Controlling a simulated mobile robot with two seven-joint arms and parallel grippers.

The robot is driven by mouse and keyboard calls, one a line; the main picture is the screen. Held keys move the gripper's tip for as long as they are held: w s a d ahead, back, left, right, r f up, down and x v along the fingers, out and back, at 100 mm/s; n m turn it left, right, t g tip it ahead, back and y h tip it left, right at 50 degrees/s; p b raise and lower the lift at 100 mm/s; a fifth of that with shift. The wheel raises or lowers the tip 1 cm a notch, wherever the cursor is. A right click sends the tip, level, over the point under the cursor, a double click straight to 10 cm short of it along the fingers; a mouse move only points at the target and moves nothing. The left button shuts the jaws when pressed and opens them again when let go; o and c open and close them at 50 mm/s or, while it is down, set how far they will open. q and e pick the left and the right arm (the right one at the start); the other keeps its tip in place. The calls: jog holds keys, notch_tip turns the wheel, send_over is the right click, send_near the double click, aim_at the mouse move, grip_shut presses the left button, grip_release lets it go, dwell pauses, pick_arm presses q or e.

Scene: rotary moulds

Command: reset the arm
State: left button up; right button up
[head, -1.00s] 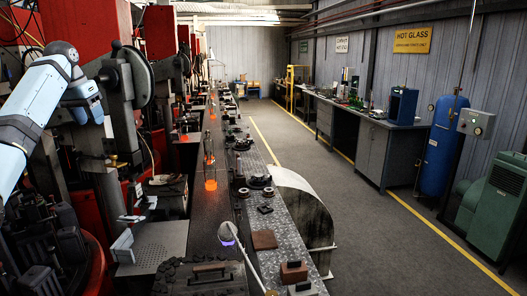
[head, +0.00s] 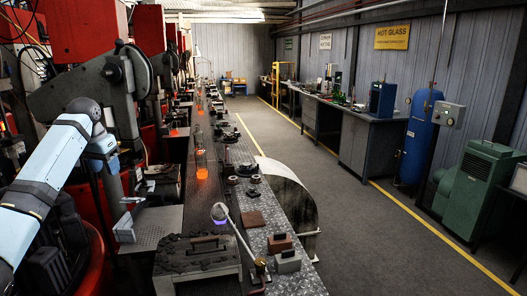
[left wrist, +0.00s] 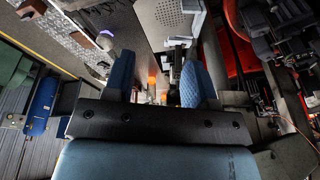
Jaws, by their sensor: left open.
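My left arm comes in from the left in the head view, its pale blue links bent at a grey joint. My left gripper shows in the left wrist view (left wrist: 160,78) with two blue padded fingers spread apart and nothing between them. In the head view its jaws are small and hard to make out against the dark machinery. My right gripper is in neither view.
Red moulding machines (head: 135,75) stand close on the left. A perforated plate (head: 152,226) and a long bench (head: 270,222) with tools lie in front. Glowing orange pieces (head: 202,173) stand along it. The aisle floor (head: 345,225) on the right is clear.

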pick_arm(q)
jog(key=s+d+f+m, duration=0.1)
jog(key=s+d+f, duration=0.45)
jog(key=f, duration=0.45)
jog(key=s+d+f, duration=0.4)
jog(key=s+f, duration=0.3)
jog(key=f, duration=0.2)
jog(key=s+d+f+m, duration=0.1)
jog(key=s+d+f, duration=0.45)
jog(key=f, duration=0.45)
jog(key=s+d+f+n+t, duration=0.1)
jog(key=s, duration=1.7)
jog(key=s+d+f+n, duration=0.1)
jog(key=s+d, duration=0.1)
jog(key=s, duration=1.6)
jog(key=w+d+f+t+h, duration=0.1)
jog(key=w+d+f+t, duration=0.2)
jog(key=f, duration=0.4)
jog(key=w+d+f+t+h, duration=0.2)
jog(key=w+d+f+t, duration=0.1)
jog(key=f, duration=0.4)
jog(key=shift+w+f+m+t, duration=0.2)
jog(key=shift+w+m+t, duration=0.2)
jog(key=shift+t, duration=0.3)
